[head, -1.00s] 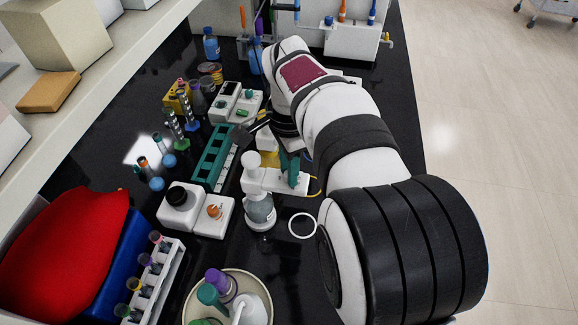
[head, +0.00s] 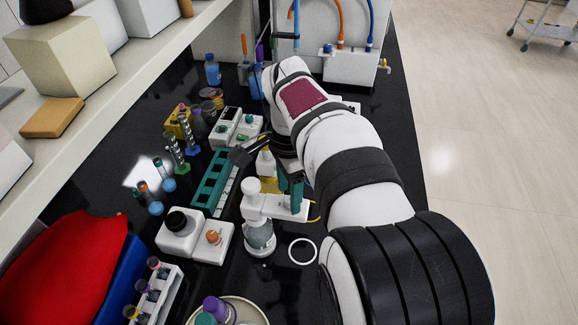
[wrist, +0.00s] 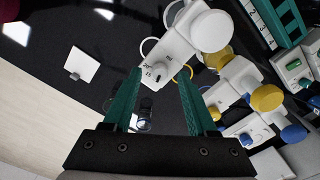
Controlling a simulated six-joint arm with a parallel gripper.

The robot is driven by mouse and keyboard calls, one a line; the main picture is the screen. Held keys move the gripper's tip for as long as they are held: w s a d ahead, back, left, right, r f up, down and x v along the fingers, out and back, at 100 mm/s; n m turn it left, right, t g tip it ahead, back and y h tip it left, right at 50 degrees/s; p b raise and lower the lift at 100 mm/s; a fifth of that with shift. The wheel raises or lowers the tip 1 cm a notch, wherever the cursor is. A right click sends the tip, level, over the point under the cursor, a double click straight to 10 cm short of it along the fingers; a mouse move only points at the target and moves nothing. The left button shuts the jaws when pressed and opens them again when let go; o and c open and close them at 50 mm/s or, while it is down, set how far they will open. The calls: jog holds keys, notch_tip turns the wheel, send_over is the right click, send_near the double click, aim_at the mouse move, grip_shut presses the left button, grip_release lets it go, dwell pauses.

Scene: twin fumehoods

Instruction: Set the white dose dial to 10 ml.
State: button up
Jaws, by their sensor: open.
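The white-topped bottle dispenser (head: 258,203) stands upright on the black bench in the head view. In the wrist view its white body (wrist: 178,50) and round white cap (wrist: 212,30) fill the upper middle. Printed numbers and a small grey pointer, which looks like the dose dial (wrist: 160,76), are on the end of the body facing me. The pointer's exact setting is too small to read. My gripper (wrist: 160,78) is open, with a teal finger on each side of that end. It also shows in the head view (head: 290,185), partly hidden by my arm.
A yellow-capped dispenser (wrist: 266,98) and a blue-capped one (wrist: 294,134) stand close by at right in the wrist view. A teal rack (head: 212,180) and a white device with an orange knob (head: 213,238) are left of the dispenser. A white ring (head: 302,251) lies nearby.

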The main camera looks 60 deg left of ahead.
notch_tip(320, 180, up, 14)
jog(key=shift+r, duration=0.25)
jog(key=w+d+f+m, duration=0.1)
jog(key=w+d, duration=0.3)
jog(key=d, duration=0.9)
jog(key=w+d+f, duration=0.1)
jog(key=w+d, duration=0.2)
jog(key=d, duration=0.9)
jog(key=s+d+f+m+y, duration=0.1)
jog(key=s+d+f+m, duration=0.1)
jog(key=s+d+f, duration=1)
jog(key=shift+s+d+m+y, duration=0.15)
jog(key=shift+d+m+y, duration=0.2)
jog(key=shift+d, duration=0.7)
